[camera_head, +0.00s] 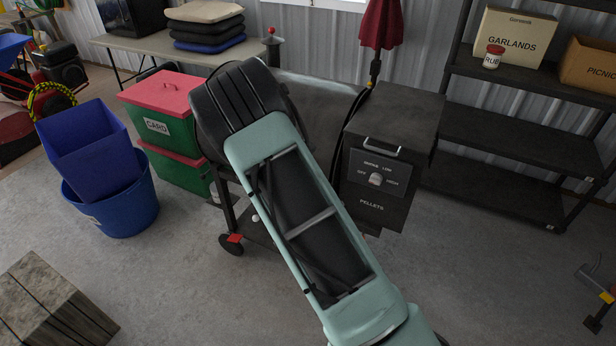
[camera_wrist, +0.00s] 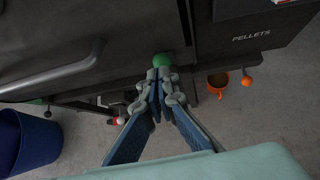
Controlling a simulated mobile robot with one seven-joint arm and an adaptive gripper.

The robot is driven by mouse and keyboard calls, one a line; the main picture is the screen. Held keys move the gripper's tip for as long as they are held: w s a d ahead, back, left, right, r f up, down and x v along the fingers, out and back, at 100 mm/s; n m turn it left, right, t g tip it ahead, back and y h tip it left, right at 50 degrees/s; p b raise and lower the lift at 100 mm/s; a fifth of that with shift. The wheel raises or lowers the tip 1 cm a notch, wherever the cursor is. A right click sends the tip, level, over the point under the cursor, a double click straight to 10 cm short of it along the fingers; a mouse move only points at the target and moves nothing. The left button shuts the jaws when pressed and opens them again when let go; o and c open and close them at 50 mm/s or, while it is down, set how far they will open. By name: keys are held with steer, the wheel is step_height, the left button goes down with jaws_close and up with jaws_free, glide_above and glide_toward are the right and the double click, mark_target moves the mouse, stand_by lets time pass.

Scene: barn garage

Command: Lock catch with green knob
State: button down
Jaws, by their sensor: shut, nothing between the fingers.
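The green knob (camera_wrist: 161,60) shows in the wrist view, on the lower front edge of the dark grill, close to the gap beside the pellet box. My gripper (camera_wrist: 162,76) is shut and empty, with its fingertips right at the knob's near side. I cannot tell whether they touch it. The catch itself is hidden or too dark to make out. In the head view my arm covers the grill's front, so the knob and my gripper are hidden there. The dark pellet box (camera_head: 362,205) stands to the right of the arm.
The grill's lid handle (camera_wrist: 50,80) lies left of my gripper. An orange cup (camera_wrist: 218,80) and an orange ball (camera_wrist: 247,82) are to the right. A blue bin (camera_head: 125,208) and green crates (camera_head: 180,178) stand left of the grill. Black shelves (camera_head: 520,140) stand right; floor in front is mostly clear.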

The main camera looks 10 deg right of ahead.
steer(key=w+d+r+p+v, duration=0.1)
steer(key=v, duration=1)
steer(key=shift+r, duration=0.5)
steer(key=shift+w, duration=0.1)
